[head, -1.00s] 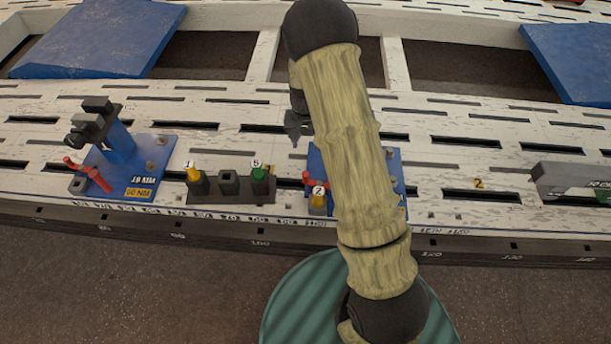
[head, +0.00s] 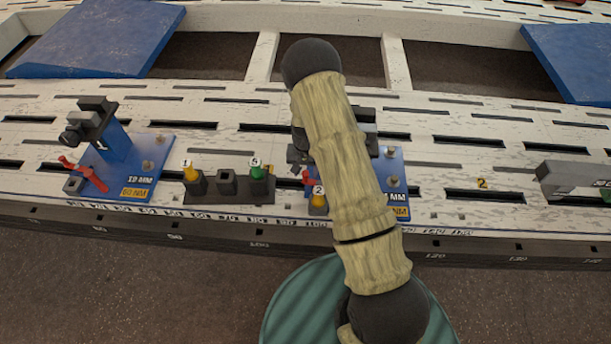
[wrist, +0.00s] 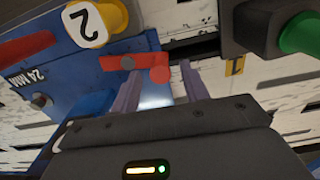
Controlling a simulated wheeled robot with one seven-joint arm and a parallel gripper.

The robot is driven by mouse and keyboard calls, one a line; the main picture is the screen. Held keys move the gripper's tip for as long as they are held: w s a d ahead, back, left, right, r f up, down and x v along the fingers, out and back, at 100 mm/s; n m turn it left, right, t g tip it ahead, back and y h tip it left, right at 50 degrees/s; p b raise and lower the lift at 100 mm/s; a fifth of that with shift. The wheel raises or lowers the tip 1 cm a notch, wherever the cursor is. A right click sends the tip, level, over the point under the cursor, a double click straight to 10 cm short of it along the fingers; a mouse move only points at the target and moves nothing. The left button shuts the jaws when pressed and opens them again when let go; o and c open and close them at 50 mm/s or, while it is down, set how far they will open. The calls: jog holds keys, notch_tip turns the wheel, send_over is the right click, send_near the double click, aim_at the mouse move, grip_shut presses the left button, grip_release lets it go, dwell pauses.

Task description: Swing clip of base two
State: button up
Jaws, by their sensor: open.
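Base two (head: 398,170) is a blue plate on the bench, partly hidden behind my arm in the head view. Its red clip (head: 306,178) shows at the plate's left edge, beside a yellow knob tagged 2 (head: 318,199). In the wrist view the blue base (wrist: 75,75) carries a 24 MM marking, and the red clip (wrist: 130,63) reaches across between my fingertips. My gripper (wrist: 159,68) is open, with its fingers either side of the clip's rounded end; I cannot tell whether they touch it. In the head view my arm mostly hides the gripper.
Another blue base (head: 128,165) with a red clip stands left. Between them, a dark holder (head: 228,187) carries a yellow knob tagged 1 and a green knob (head: 257,172) tagged 5, close to my gripper. A grey block (head: 570,180) stands right.

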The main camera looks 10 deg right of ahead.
jog(key=shift+f, duration=1.25)
grip_shut()
